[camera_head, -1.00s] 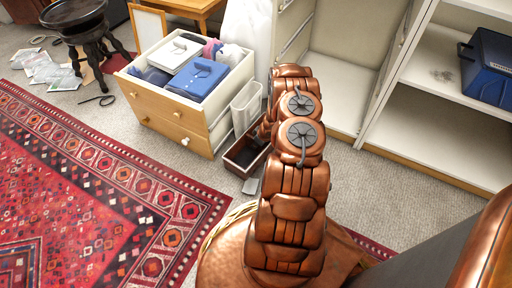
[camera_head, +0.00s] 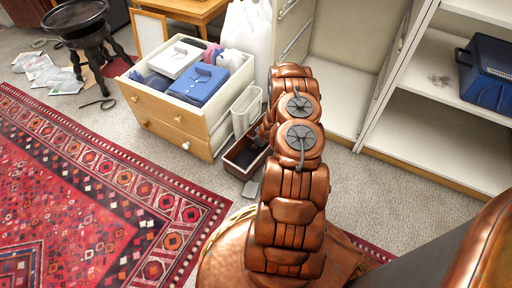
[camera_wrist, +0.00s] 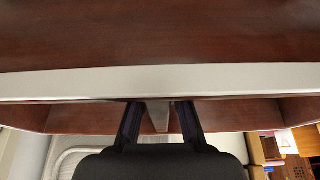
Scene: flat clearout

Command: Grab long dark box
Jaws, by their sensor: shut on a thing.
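The long dark box (camera_head: 238,167) is an open, dark reddish-brown box with a pale rim. It stands on the carpet beside the drawer unit, partly hidden behind my arm in the head view. In the wrist view its brown wood (camera_wrist: 160,35) and pale rim (camera_wrist: 60,82) fill the upper part. My gripper (camera_wrist: 160,108) is at the middle of this rim, shut on the box's edge. The exact contact at the fingertips is hard to see. In the head view my gripper is hidden behind my arm.
A wooden drawer unit (camera_head: 165,118) with folded clothes stands left of the box, a white bin (camera_head: 245,108) close by. An open white cabinet (camera_head: 335,95) is behind, with a blue crate (camera_head: 487,75) on a shelf. A red rug (camera_head: 90,190) covers the left floor.

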